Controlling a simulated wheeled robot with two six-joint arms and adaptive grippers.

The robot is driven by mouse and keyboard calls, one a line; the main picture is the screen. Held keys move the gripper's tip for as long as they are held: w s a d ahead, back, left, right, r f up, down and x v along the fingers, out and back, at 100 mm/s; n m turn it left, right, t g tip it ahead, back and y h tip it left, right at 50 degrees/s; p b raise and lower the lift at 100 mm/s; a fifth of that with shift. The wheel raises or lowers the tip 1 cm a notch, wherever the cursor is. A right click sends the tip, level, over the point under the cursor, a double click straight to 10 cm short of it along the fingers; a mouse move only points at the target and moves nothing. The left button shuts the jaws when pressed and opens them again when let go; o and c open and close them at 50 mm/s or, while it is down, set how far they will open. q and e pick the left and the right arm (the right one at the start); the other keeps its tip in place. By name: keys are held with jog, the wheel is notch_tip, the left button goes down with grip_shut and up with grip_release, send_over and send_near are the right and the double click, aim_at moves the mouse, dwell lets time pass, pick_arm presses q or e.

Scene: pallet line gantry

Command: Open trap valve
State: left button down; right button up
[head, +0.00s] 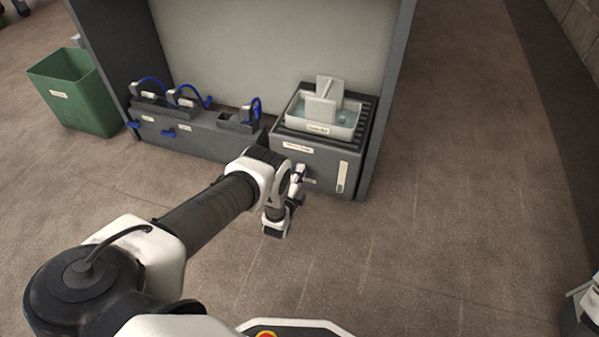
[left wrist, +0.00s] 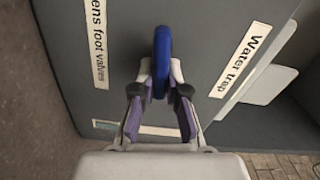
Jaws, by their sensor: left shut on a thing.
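The trap valve's blue handle (left wrist: 162,58) shows edge-on in the left wrist view, against a grey face with a label (left wrist: 240,60) reading "Water trap". My left gripper (left wrist: 161,84) is shut on this handle, one finger on each side. In the head view my left gripper (head: 298,182) is at the front of the grey water trap box (head: 330,172), below the basin. My own wrist hides the handle there. How far the handle is turned is hard to tell.
A basin (head: 349,131) of water with a pale plate in it stands on the box. To its left is a low grey bench (head: 190,138) with several blue-hosed fittings and blue handles. A green bin (head: 85,105) stands far left. The floor at right is clear.

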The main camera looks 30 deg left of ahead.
pick_arm(q)
jog(key=shift+f+m, duration=0.15)
jog(key=shift+m, duration=0.85)
jog(key=c, duration=1.2)
grip_release()
jog(key=v, duration=1.2)
jog(key=shift+f, duration=0.1)
